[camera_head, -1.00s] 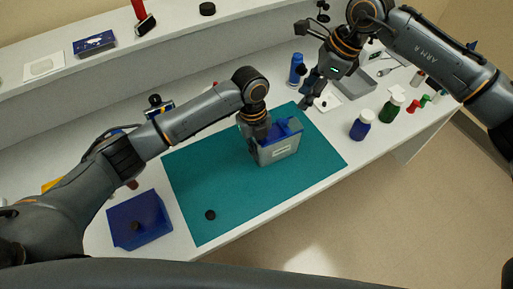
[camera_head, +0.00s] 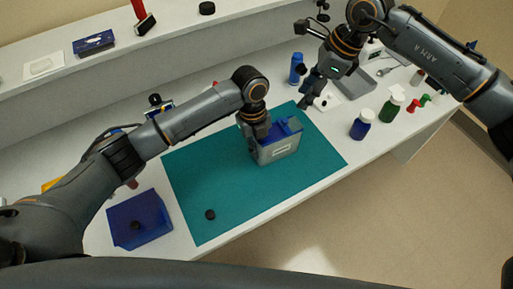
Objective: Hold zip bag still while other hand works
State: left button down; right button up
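The zip bag (camera_head: 284,150) stands upright on the teal mat (camera_head: 225,190), grey and see-through with a white label on its front and blue material showing at its top. My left gripper (camera_head: 258,138) is at the bag's upper left edge and appears closed on it; its fingertips are partly hidden by the bag. My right gripper (camera_head: 311,101) hangs above the back right of the mat, apart from the bag. Its fingers are too small and dark to show whether they are open.
A blue bin (camera_head: 152,232) is left of the mat, and a black disc (camera_head: 210,215) lies on it. Right of the mat stand a blue bottle (camera_head: 361,126), a green bottle (camera_head: 391,108) and red pieces (camera_head: 412,106). A grey tray (camera_head: 355,86) is behind. The mat's front is mostly clear.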

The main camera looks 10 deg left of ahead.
aim_at(286, 120)
jog(key=shift+o, duration=0.3)
jog(key=shift+m+t, duration=0.5)
jog(key=shift+m, duration=0.4)
jog(key=x, duration=0.9)
jog(key=shift+s+f, duration=0.2)
jog(key=shift+s, duration=0.25)
grip_shut()
jog(key=shift+w+d, duration=0.6)
jog(key=shift+d, duration=0.25)
jog(key=shift+w+d, duration=0.55)
jog(key=shift+d, duration=0.35)
